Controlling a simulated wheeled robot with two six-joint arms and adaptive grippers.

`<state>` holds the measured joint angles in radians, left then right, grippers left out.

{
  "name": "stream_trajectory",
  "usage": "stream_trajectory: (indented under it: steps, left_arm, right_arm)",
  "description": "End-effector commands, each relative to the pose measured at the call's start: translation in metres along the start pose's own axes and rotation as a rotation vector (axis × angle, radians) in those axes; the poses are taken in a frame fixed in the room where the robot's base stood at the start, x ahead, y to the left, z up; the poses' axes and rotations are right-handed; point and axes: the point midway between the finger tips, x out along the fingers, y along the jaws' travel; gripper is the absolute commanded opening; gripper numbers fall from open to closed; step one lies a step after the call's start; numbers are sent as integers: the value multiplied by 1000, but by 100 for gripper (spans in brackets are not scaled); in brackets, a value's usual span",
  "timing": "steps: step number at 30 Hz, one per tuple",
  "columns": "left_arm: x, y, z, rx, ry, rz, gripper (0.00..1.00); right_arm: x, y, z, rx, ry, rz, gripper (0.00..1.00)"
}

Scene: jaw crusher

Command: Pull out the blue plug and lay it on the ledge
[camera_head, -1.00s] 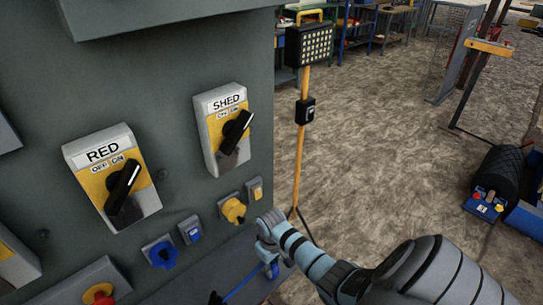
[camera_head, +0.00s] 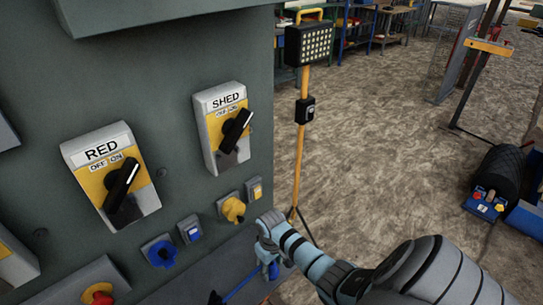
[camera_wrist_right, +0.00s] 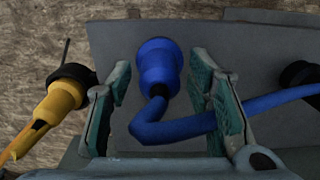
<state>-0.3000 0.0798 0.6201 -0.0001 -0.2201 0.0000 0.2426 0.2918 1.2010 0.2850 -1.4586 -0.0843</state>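The blue plug (camera_wrist_right: 158,65) shows in the right wrist view against the grey ledge (camera_wrist_right: 110,42), with its blue cable (camera_wrist_right: 185,128) bending to the right. My right gripper (camera_wrist_right: 160,80) is open around the plug, with a gap on both sides. In the head view, this gripper (camera_head: 268,242) is over the ledge (camera_head: 205,275) at the panel's foot, and it partly hides the plug (camera_head: 272,270). The blue socket (camera_head: 159,251) on the panel has no cable in it. My left gripper is not in view.
A yellow plug (camera_wrist_right: 62,95) is left of the gripper in the wrist view. A yellow socket (camera_head: 233,210) and switches marked RED (camera_head: 110,175) and SHED (camera_head: 222,128) are on the panel. A lamp stand (camera_head: 301,150) rises behind the gripper.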

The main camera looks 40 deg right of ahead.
Motion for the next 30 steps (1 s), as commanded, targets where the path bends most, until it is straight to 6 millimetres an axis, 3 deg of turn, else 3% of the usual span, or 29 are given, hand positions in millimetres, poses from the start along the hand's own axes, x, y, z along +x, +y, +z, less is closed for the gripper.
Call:
stream_trajectory:
  steps: [10,14,21,25,30]
  left_arm:
    - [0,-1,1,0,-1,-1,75]
    - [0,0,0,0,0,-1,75]
    - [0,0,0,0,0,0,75]
    - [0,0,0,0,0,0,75]
    - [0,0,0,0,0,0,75]
  right_arm:
    - [-7,0,0,0,2,0,49]
    - [-34,1,-1,-2,5,3,49]
    - [-99,1,-1,-1,5,2,49]
    - [-117,0,0,-1,1,1,49]
    - [-121,0,0,0,-1,0,49]
